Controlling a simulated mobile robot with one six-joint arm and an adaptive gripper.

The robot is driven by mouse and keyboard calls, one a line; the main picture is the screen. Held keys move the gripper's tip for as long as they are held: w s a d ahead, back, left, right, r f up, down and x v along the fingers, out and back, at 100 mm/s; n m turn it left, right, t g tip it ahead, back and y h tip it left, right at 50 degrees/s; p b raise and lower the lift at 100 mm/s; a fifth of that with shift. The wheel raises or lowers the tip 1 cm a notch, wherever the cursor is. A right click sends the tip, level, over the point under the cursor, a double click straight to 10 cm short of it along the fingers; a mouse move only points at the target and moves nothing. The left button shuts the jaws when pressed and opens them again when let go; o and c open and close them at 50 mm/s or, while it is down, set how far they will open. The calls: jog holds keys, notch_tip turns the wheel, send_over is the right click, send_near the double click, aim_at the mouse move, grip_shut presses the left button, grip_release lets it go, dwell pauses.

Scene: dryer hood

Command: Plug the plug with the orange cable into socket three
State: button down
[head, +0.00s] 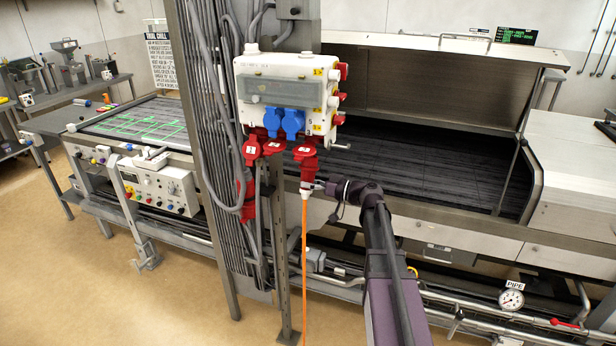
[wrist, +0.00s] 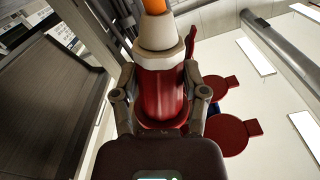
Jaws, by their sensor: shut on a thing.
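The plug (head: 307,176) is red with a pale collar, and its orange cable (head: 304,260) hangs straight down. My gripper (head: 311,186) is shut on the plug from the right. In the wrist view the red plug body (wrist: 162,90) sits between both fingers, with the pale collar and orange cable above it. In the head view the plug is upright, directly below the rightmost red socket (head: 304,152) under the white box. Whether the plug touches or enters that socket cannot be told. Two red sockets with lids marked 1 (head: 250,148) and 2 (head: 274,146) are to its left.
The white socket box (head: 285,68) also carries blue sockets (head: 292,122) and red parts on its right side. A grey metal post with cables (head: 207,130) stands left. The dark conveyor bed (head: 420,160) lies behind. Red lids (wrist: 235,132) show close right in the wrist view.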

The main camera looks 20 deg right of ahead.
aim_at(315, 157)
jog(key=shift+s+d+r, duration=0.15)
jog(key=shift+s+d, duration=0.1)
jog(key=shift+d, duration=0.15)
jog(key=shift+r, duration=0.15)
jog(key=shift+w+d+r+p, duration=0.15)
jog(key=shift+w+r+p, duration=0.05)
jog(key=shift+r+p, duration=0.5)
jog(key=shift+w+d+r+p, duration=0.2)
jog(key=shift+r+p, duration=0.3)
jog(key=shift+p, duration=0.25)
jog(key=shift+w+d+r+p, duration=0.1)
jog(key=shift+w+r+p, duration=0.1)
jog(key=shift+r+p, duration=0.45)
jog(key=shift+w+d+r+p, duration=0.15)
jog(key=shift+w+r+p, duration=0.05)
jog(key=shift+r+p, duration=0.5)
jog(key=shift+w+d+r+p, duration=0.1)
jog(key=shift+w+r+p, duration=0.1)
jog(key=shift+r+p, duration=0.45)
dwell(1.7)
jog(key=shift+c, duration=0.2)
grip_release()
jog(key=shift+s, duration=0.1)
jog(key=v, duration=1.2)
dwell(0.4)
